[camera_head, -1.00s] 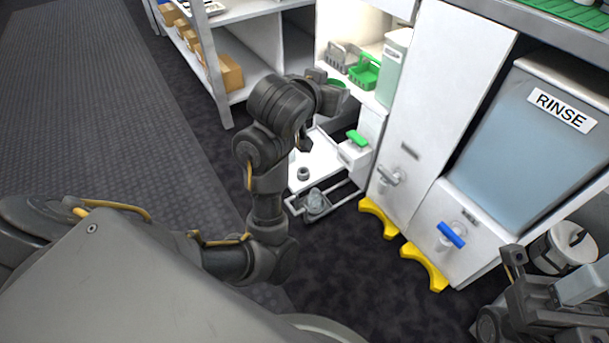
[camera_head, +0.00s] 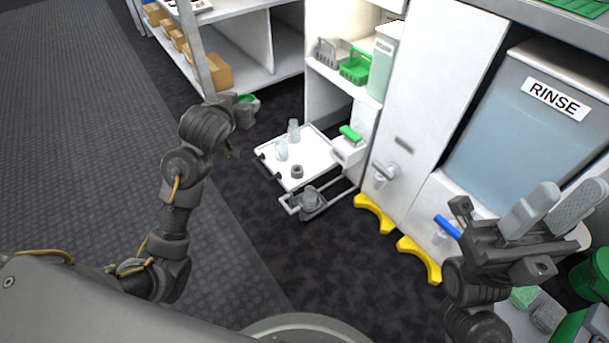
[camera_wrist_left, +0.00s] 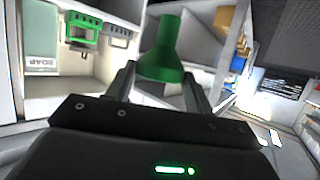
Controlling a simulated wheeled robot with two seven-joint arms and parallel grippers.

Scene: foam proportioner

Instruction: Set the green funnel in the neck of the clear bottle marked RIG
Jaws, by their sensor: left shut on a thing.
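My left gripper (camera_head: 244,104) is shut on the green funnel (camera_head: 246,98), held up over the floor to the left of the white tray. In the left wrist view the funnel (camera_wrist_left: 165,50) sits between the two fingers, narrow spout up in the picture and wide end near the fingers. Two clear bottles stand on the tray, a rear one (camera_head: 294,131) and a front one (camera_head: 281,151). Their marks are too small to read, so I cannot tell which is RIG. My right gripper (camera_head: 553,212) is empty, at the right, its pale pads apart.
The white tray (camera_head: 312,160) also bears a dark ring (camera_head: 297,171). A grey frame with a pale object (camera_head: 310,197) stands in front. A green-handled dispenser (camera_head: 348,145) and white cabinet border the tray's right. Yellow feet (camera_head: 420,260) jut onto the floor.

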